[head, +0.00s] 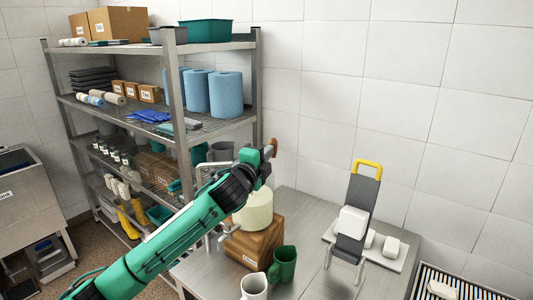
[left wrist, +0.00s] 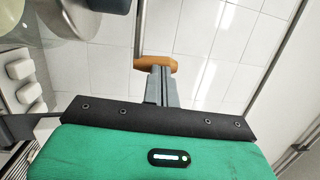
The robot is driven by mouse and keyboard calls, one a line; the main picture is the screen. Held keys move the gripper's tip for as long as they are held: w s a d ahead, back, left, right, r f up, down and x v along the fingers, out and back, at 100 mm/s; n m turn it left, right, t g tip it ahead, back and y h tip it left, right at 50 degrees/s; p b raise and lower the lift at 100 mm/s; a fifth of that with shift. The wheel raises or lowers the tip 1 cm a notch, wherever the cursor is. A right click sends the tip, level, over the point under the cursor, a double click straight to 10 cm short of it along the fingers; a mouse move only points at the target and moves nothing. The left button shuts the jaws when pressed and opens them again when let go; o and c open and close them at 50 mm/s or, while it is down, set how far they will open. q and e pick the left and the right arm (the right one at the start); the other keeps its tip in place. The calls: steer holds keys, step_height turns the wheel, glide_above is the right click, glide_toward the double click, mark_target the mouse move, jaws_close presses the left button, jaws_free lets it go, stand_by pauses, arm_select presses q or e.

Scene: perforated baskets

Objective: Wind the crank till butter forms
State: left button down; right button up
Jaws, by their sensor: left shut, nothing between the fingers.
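The churn is a cream-coloured vessel (head: 256,211) on a wooden box (head: 262,246) on the metal table, partly hidden behind my left arm. A brown wooden knob (head: 274,146), apparently the crank's handle, shows at the tip of my left gripper (head: 266,155). In the left wrist view, the brown handle (left wrist: 158,62) lies across the ends of the shut fingers (left wrist: 160,82), with a grey rod at its left end. The fingers hold nothing; whether they touch the handle I cannot tell. The vessel's contents are not visible. My right gripper is out of view.
To the right are a dark grey board with a yellow handle (head: 367,165) and white blocks (head: 391,246) on a tray. A loaded shelf rack (head: 172,80) stands behind.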

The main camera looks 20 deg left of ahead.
arm_select(q)
steer(key=shift+d, duration=0.1)
steer(key=w+d+n+g+y+b, duration=0.2)
steer(key=w+n+y+b, duration=0.5)
steer(key=y, duration=0.6)
steer(key=shift+w+d+n+g+y, duration=0.3)
steer(key=shift+w+n+g, duration=0.15)
steer(key=shift+n, duration=0.35)
steer(key=shift+f, duration=0.15)
